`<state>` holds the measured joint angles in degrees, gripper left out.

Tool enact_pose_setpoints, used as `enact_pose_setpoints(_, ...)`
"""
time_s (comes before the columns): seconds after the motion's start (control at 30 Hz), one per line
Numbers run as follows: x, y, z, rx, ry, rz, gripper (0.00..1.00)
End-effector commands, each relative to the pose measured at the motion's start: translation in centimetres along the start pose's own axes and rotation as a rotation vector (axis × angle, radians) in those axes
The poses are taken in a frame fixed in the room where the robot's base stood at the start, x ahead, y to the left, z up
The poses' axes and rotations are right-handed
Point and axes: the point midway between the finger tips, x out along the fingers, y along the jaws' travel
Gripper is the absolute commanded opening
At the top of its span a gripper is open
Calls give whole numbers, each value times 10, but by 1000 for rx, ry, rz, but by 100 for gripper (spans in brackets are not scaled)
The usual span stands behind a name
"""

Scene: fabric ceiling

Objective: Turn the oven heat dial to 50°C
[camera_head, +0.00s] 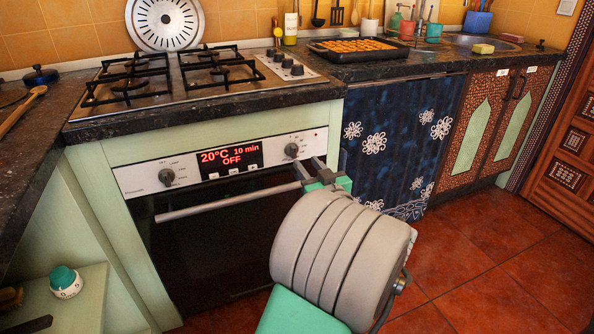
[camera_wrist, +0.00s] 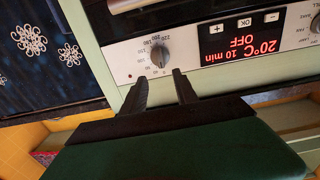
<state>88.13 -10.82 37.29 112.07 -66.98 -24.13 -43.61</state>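The oven (camera_head: 225,235) stands under the cooktop with its door closed. Its display (camera_head: 231,158) reads 20°C, 10 min, OFF in red. The heat dial (camera_head: 291,150) is a dark grey knob right of the display. My gripper (camera_head: 308,165) is open and empty in front of the panel, just below and right of the dial. In the wrist view its fingertips (camera_wrist: 160,76) lie apart, with the dial just beyond the gap. No contact is visible.
A second knob (camera_head: 166,177) is left of the display. The oven door handle (camera_head: 230,200) sticks out below the panel, close to my gripper. A blue flowered curtain (camera_head: 400,140) hangs to the right. The tiled floor (camera_head: 490,270) is clear.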

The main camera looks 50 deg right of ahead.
Motion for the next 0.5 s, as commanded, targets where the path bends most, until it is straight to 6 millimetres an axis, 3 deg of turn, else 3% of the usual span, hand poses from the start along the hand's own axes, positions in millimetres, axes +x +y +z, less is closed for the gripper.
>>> enact_pose_setpoints(0.3,59,-4,-1,-1,-2,-8,35)
enact_pose_setpoints(0.5,72,-3,-2,0,-3,-5,35)
